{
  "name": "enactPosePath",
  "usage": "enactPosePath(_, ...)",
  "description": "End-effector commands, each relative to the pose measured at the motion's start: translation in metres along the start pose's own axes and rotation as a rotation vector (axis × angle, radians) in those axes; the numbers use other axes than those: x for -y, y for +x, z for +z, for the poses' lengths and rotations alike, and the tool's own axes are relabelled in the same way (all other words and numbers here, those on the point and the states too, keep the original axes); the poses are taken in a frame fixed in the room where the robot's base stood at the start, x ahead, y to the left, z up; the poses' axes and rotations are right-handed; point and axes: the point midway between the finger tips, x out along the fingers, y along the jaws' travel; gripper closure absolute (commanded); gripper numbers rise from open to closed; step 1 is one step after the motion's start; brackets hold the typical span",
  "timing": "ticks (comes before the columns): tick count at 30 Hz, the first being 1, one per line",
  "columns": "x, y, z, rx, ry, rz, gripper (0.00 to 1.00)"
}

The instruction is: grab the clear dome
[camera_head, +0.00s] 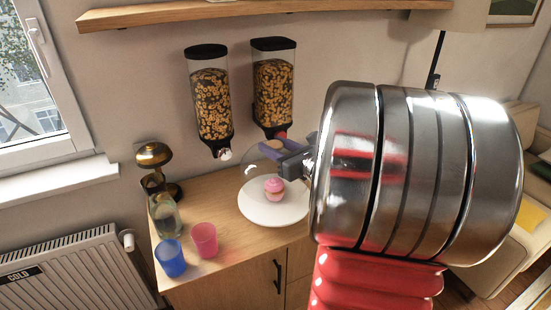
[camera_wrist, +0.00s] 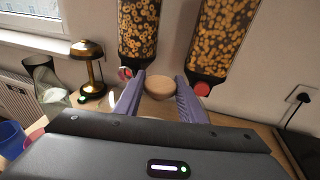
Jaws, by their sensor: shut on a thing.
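The clear dome (camera_head: 254,172) is see-through, with a round wooden knob (camera_head: 272,146) on top. It stands over a pink cupcake (camera_head: 274,189) on a white round plate (camera_head: 270,216) on the wooden counter. My gripper (camera_wrist: 160,84) is at the top of the dome, its purple fingers on both sides of the knob, shut on it. In the wrist view the knob (camera_wrist: 158,86) shows between the fingertips. My arm hides the right side of the plate, and I cannot tell whether the dome's rim touches the plate.
Two cereal dispensers (camera_head: 210,105) (camera_head: 273,90) hang on the wall close behind the dome. A brass lamp (camera_head: 155,160), a glass jar (camera_head: 164,215), a blue cup (camera_head: 170,259) and a pink cup (camera_head: 204,240) stand on the left of the counter (camera_head: 240,255). A wooden shelf (camera_head: 240,10) runs above.

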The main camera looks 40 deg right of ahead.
Motion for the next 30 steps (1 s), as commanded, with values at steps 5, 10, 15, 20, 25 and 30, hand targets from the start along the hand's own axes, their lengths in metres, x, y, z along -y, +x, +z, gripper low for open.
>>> enactPosePath(5,0.0,-0.004,0.025,0.003,-0.004,0.0,1.0)
enactPosePath(10,0.0,-0.005,0.034,0.002,-0.002,0.0,1.0)
enactPosePath(15,0.0,-0.005,0.034,0.001,-0.001,0.0,1.0)
enactPosePath(20,0.0,-0.005,0.034,0.001,-0.001,0.0,1.0)
enactPosePath(25,0.0,-0.005,0.034,0.001,-0.001,0.0,1.0)
enactPosePath(30,0.0,-0.005,0.034,0.001,-0.001,0.0,1.0)
